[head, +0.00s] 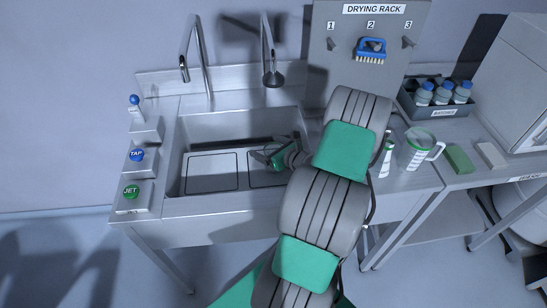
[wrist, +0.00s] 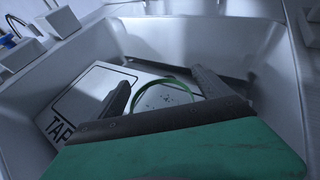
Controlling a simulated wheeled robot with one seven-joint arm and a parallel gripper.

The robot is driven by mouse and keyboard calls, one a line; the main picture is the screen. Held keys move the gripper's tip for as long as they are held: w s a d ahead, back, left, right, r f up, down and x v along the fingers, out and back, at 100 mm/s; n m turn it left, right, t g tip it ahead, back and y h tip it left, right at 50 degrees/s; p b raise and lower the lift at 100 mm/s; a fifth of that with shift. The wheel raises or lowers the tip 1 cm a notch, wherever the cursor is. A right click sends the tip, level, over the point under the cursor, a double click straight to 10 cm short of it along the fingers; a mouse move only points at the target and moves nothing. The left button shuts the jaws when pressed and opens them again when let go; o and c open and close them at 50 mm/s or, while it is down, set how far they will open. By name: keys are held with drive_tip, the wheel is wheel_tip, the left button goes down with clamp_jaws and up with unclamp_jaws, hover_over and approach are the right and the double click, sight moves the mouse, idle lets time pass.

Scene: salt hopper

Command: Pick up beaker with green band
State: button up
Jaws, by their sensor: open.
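A clear round vessel with a green band (wrist: 166,83) shows in the wrist view, low in the sink, between the fingers of my gripper (wrist: 163,90). Its lower part is hidden behind my gripper's palm, and I cannot tell whether the fingers touch it. A second clear vessel with a green rim and a handle, a jug (head: 416,152), stands on the right counter.
The sink (head: 180,180) has raised walls around my gripper, with two faucets (head: 271,78) behind. TAP (head: 137,155) and JET (head: 131,191) buttons are on the left. A drying rack (head: 335,20) holds a blue brush (head: 371,47). A bottle crate (head: 441,113) and green sponge (head: 459,158) are right.

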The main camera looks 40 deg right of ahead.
drive_tip(key=c, duration=1.5)
